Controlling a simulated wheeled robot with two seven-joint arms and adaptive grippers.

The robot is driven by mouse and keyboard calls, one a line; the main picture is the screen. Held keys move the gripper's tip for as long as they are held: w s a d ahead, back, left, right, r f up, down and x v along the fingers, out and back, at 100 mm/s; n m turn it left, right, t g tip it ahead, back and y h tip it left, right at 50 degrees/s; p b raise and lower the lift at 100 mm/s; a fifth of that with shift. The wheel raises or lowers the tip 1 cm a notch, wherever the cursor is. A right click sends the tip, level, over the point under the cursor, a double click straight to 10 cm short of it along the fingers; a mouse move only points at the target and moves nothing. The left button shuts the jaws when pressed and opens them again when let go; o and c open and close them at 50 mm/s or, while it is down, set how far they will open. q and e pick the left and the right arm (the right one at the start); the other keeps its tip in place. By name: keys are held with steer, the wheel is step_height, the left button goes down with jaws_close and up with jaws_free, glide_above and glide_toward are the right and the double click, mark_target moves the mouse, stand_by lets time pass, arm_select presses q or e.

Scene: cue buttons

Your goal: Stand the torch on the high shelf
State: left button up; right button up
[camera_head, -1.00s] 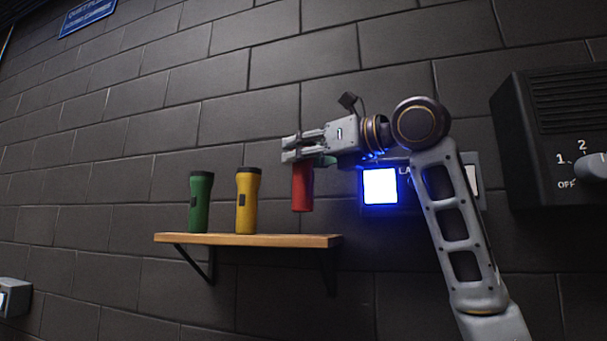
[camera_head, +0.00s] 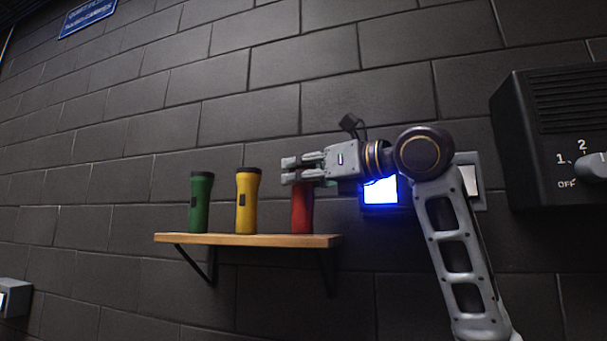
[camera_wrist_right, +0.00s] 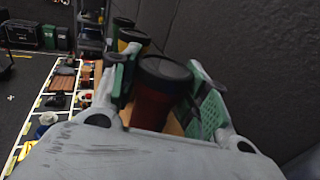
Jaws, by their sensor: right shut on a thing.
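The red torch (camera_head: 302,212) is upright at the right end of the wooden shelf (camera_head: 262,241), its base at the shelf top; I cannot tell for sure whether it touches. My right gripper (camera_head: 301,172) is shut on its upper part and hides its top in the head view. In the right wrist view the torch (camera_wrist_right: 160,85) with its dark cap stands between the two green-padded fingers (camera_wrist_right: 163,90). A yellow torch (camera_head: 247,205) and a green torch (camera_head: 201,205) stand upright on the shelf to the left. My left gripper is not in view.
A lit white-blue button panel (camera_head: 381,191) is on the wall just behind my right wrist. A black box with a dial (camera_head: 552,135) is at the far right. A grey box (camera_head: 14,297) is at the lower left. The shelf is clear between the yellow and red torches.

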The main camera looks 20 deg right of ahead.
steer(key=shift+f, duration=0.1)
steer(key=o, duration=1.2)
steer(key=shift+c, duration=0.2)
steer(key=shift+s+d, duration=0.4)
steer(key=shift+s, duration=0.15)
steer(key=b+v, duration=0.2)
steer(key=v, duration=0.8)
steer(key=shift+s+d+b, duration=0.2)
steer(key=shift+s+b, duration=0.1)
